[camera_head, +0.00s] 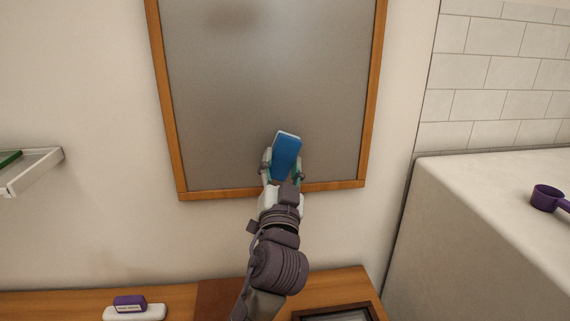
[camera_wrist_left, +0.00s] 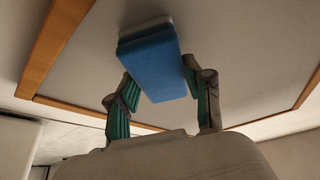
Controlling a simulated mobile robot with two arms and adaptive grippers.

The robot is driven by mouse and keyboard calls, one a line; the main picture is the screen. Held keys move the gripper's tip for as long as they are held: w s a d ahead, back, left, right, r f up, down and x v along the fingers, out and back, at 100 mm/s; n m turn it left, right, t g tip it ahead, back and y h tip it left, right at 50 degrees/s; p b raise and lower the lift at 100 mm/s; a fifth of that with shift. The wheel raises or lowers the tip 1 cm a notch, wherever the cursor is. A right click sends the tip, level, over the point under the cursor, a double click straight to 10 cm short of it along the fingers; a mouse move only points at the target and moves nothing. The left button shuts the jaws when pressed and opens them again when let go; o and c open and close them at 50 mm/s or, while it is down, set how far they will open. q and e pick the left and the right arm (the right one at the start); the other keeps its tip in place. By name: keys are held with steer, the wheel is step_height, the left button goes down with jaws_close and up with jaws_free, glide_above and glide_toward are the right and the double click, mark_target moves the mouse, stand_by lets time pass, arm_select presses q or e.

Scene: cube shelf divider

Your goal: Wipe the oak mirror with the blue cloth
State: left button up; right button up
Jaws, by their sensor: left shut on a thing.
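The oak mirror (camera_head: 270,80) hangs on the wall, a grey pane in an orange-brown wooden frame; a darker smudge shows near its top. It also shows in the left wrist view (camera_wrist_left: 240,50). My left gripper (camera_head: 283,170) is shut on the blue cloth (camera_head: 286,155), a thick blue block with a pale far face. In the left wrist view the cloth (camera_wrist_left: 155,65) sits between the green-padded fingers. The cloth is in front of the lower middle of the pane; I cannot tell whether it touches the glass. My right gripper is not in view.
A wooden surface (camera_head: 340,284) below the mirror holds a purple-topped white item (camera_head: 130,306) at left and a dark frame (camera_head: 338,313). A white shelf (camera_head: 35,172) juts out at left.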

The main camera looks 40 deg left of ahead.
arm_select(q)
steer(key=shift+s+a, duration=1.1)
steer(key=shift+s, duration=0.15)
steer(key=shift+s+a+p, duration=0.3)
steer(key=shift+s+a, duration=0.85)
steer(key=shift+s, duration=0.3)
steer(key=shift+s+a, duration=0.55)
steer(key=shift+s, duration=0.05)
steer(key=shift+s+a+r+p, duration=0.1)
steer(key=shift+s+a+p, duration=0.35)
steer(key=shift+p, duration=0.1)
steer(key=shift+s+a, duration=0.25)
steer(key=shift+s, duration=0.05)
steer(key=shift+p, duration=0.3)
